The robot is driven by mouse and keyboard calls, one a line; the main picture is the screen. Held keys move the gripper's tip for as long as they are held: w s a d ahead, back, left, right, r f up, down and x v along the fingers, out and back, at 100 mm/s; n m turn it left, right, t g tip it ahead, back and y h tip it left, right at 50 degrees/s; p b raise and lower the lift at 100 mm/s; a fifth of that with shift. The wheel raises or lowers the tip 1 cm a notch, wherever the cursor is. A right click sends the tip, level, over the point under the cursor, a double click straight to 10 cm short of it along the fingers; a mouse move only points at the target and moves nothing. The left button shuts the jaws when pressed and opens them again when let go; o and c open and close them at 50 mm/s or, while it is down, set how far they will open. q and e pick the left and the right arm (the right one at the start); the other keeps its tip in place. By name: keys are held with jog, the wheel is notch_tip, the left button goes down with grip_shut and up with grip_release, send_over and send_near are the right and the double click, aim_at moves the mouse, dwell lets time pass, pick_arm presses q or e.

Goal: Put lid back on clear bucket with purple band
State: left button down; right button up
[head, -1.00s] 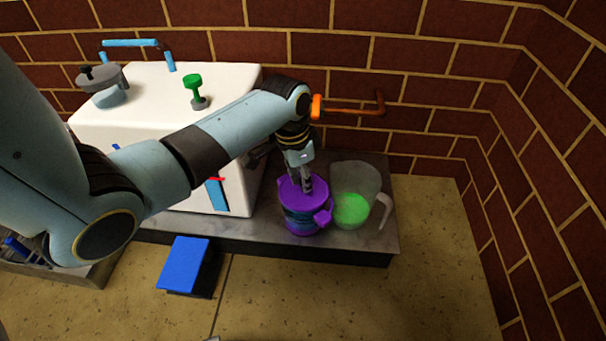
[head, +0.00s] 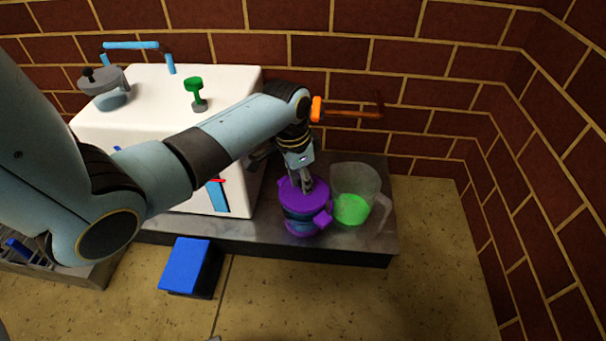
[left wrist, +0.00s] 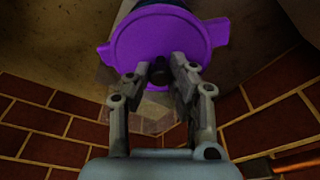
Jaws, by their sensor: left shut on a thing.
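The bucket (head: 301,224) with a purple band stands upright on the dark metal ledge. The purple lid (head: 291,195) sits over its top in the head view, and whether it is fully seated I cannot tell. In the left wrist view the lid (left wrist: 160,45) spreads beyond the fingertips, with a small dark knob at its middle. My left gripper (head: 306,186) points down over the lid, and its fingers are shut on that knob in the left wrist view (left wrist: 160,73). The bucket's body is mostly hidden under the lid there. My right gripper is not in view.
A clear jug (head: 355,185) with green content stands close on the bucket's right. A white box-shaped machine (head: 235,95) is on the left. An orange pipe (head: 345,113) juts along the brick wall behind. A blue pedal (head: 190,266) sits on the floor in front.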

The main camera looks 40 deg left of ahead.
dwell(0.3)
pick_arm(q)
jog(key=c, duration=1.1)
grip_release()
jog(key=shift+o, duration=0.3)
jog(key=o, duration=0.4)
jog(key=shift+r+p, duration=3.45)
jog(key=shift+p, duration=0.1)
jog(key=shift+r, duration=0.1)
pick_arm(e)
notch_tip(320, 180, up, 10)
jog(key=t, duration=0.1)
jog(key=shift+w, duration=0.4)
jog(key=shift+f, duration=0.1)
